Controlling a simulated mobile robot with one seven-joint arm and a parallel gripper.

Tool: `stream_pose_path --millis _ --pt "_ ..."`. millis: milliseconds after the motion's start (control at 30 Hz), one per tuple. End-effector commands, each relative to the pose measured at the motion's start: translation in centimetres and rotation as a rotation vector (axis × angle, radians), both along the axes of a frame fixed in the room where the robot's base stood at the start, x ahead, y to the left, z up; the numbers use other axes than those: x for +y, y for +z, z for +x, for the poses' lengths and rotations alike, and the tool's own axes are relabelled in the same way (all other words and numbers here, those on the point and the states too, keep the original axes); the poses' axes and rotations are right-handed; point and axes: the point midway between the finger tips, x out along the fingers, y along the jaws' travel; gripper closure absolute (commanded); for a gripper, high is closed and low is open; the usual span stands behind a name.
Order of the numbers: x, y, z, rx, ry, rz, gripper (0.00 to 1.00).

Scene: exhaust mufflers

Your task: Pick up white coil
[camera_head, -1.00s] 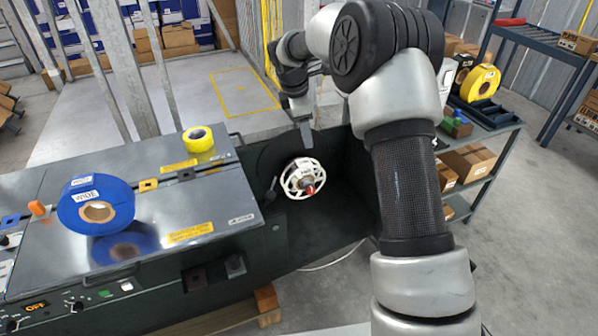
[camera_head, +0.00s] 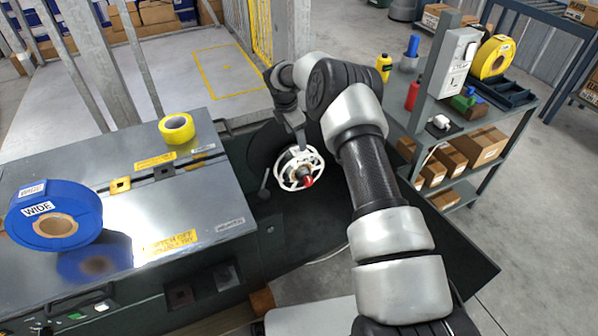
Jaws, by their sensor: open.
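The white coil (camera_head: 285,182) is a white spoked reel on a spindle with a red knob. It sits in the dark recess at the right end of the machine. My gripper (camera_head: 301,143) is at the reel's upper edge, pointing down at it, and is open. The fingertips are small and partly lost against the reel, so I cannot tell whether they touch it.
The machine top (camera_head: 205,225) carries a blue roll (camera_head: 30,225) and a yellow tape roll (camera_head: 177,127). A grey shelf (camera_head: 480,135) at the right holds bottles, a yellow reel (camera_head: 497,58) and cardboard boxes (camera_head: 470,147). Metal posts stand behind the machine.

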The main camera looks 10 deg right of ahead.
Motion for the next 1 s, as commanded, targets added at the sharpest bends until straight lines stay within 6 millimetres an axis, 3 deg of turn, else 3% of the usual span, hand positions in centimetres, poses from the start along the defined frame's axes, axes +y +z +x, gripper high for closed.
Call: stream_pose_path --millis 33,133,433,700,1000 --pt "-0.2 -1.6 0.2 0.002 -0.002 0.001 0.37" --pt "-0.6 -3.3 0.6 0.001 -0.002 0.002 0.37" --pt "-1.0 -5.5 1.3 -0.001 -0.001 0.001 0.37" --pt "-1.3 -9.2 2.6 0.000 -0.002 0.001 0.37" --pt "-1.6 -9.9 2.9 -0.001 -0.001 0.000 0.37"
